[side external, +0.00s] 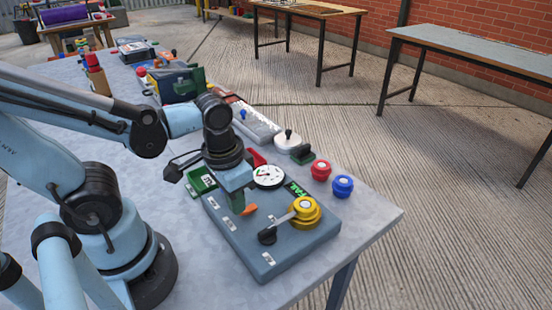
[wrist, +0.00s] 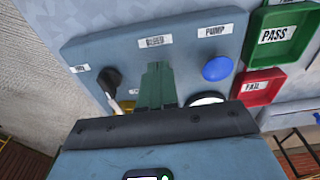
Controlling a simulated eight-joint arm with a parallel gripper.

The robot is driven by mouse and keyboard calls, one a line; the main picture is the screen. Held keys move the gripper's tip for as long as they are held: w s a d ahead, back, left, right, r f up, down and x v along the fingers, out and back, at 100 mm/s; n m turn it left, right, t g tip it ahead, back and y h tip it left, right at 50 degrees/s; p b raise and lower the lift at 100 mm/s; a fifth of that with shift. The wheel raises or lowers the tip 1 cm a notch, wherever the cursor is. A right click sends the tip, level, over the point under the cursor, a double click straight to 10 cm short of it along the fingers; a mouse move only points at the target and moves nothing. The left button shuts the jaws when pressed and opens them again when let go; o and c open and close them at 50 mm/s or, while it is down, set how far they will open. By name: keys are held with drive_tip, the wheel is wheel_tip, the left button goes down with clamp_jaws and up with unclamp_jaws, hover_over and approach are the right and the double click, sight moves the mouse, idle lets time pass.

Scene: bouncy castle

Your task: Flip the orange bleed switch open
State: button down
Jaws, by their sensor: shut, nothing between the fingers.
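The orange bleed switch (side external: 249,210) sits on the blue-grey panel (side external: 262,262), its tip showing just right of my gripper (side external: 238,207) in the side view. My gripper is shut and empty, its green fingers pointing down close to the switch; I cannot tell whether they touch it. In the wrist view my gripper (wrist: 157,80) lies just below the BLEED label (wrist: 155,41) on the panel (wrist: 100,48) and hides the switch.
A yellow valve (side external: 304,213) with a black-ended lever (side external: 267,236) stands right of the switch. A white gauge (side external: 268,176) is behind it. A blue button (wrist: 217,68), green PASS tray (wrist: 285,45) and red FAIL tray (wrist: 260,87) lie right in the wrist view. Red and blue knobs stand behind the panel.

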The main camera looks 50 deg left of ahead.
drive_tip(key=shift+s+f, duration=0.2)
drive_tip(key=shift+f, duration=0.1)
drive_tip(key=shift+w+r, duration=0.25)
drive_tip(key=shift+w, duration=0.55)
drive_tip(key=shift+r, duration=0.2)
drive_tip(key=shift+r, duration=0.6)
wheel_tip(320, 180, up, 3)
drive_tip(key=shift+s+f, duration=0.1)
drive_tip(key=s+r, duration=0.5)
drive_tip(key=r, duration=0.3)
drive_tip(key=shift+r, duration=0.1)
